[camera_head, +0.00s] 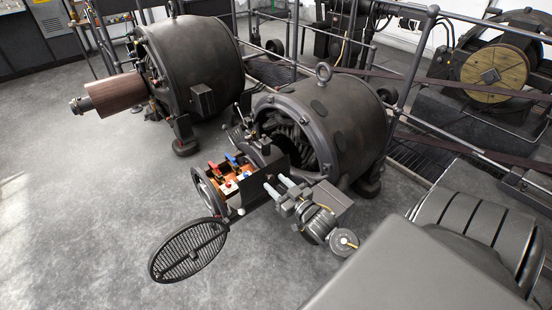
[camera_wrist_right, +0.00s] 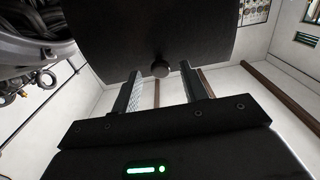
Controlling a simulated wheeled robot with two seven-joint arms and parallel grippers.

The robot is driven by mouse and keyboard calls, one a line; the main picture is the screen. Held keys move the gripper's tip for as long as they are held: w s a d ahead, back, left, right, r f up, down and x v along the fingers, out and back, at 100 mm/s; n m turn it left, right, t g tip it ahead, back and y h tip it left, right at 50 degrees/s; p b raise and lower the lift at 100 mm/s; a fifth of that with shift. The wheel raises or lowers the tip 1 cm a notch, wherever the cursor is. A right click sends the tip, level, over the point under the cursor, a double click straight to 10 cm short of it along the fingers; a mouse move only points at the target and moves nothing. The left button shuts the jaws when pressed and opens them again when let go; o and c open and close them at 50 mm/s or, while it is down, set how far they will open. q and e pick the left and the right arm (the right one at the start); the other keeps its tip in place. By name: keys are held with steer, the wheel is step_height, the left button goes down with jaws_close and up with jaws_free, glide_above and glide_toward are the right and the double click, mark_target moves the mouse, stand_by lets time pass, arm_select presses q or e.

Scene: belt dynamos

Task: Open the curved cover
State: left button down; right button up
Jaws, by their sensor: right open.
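The curved cover shows in the right wrist view as a dark, curved panel (camera_wrist_right: 150,35) with a small round knob (camera_wrist_right: 160,69) at its lower edge. In the head view, a dark plate (camera_head: 256,192) that looks like this cover stands at the right side of the front dynamo's terminal box. My right gripper (camera_head: 275,182) is open, its fingertips close to that plate. In the right wrist view the knob lies between the two fingers (camera_wrist_right: 159,76), with gaps on both sides. Whether they touch the cover is unclear. My left gripper is not in view.
The front dynamo (camera_head: 345,118) stands behind the box. A round grille (camera_head: 188,250) hangs swung out at the lower left. Red and blue parts (camera_head: 232,160) show inside the open box. A second dynamo (camera_head: 195,60) stands behind left. The floor at left is clear.

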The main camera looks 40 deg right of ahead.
steer(key=shift+w, duration=0.6)
jaws_close()
